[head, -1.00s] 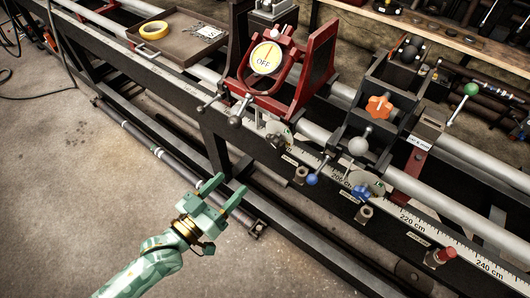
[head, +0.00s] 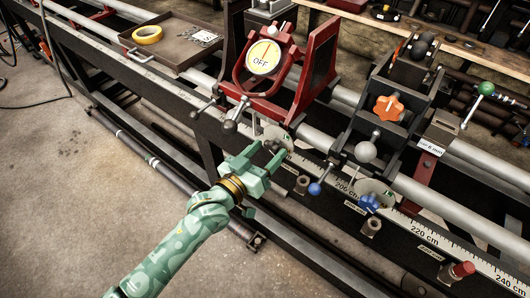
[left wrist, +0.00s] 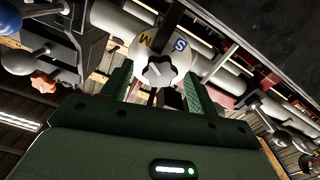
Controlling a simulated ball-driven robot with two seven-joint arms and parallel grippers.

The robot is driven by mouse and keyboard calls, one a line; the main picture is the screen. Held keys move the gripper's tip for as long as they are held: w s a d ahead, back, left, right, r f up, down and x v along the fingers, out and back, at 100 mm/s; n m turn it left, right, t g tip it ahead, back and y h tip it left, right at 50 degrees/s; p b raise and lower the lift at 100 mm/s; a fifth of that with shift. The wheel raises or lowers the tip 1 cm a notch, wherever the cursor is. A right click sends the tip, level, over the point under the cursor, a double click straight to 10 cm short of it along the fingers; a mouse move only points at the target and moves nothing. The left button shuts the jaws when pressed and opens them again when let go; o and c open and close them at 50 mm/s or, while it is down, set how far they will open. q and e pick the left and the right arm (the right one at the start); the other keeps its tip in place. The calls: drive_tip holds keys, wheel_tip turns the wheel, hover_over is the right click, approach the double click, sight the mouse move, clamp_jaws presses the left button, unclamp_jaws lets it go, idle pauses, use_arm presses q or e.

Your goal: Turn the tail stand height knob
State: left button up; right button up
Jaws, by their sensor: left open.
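My left gripper (head: 272,153) is open beside the machine's front rail. No label shows which knob sets height. My right gripper is out of view.
A red frame with a yellow OFF dial (head: 264,58) stands behind the gripper. A blue ball lever (head: 315,188) and grey ball handle (head: 366,152) are to its right. A tray with tape (head: 147,35) is at upper left. The concrete floor at left is mostly clear.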

use_arm(q)
drive_tip(key=c, duration=1)
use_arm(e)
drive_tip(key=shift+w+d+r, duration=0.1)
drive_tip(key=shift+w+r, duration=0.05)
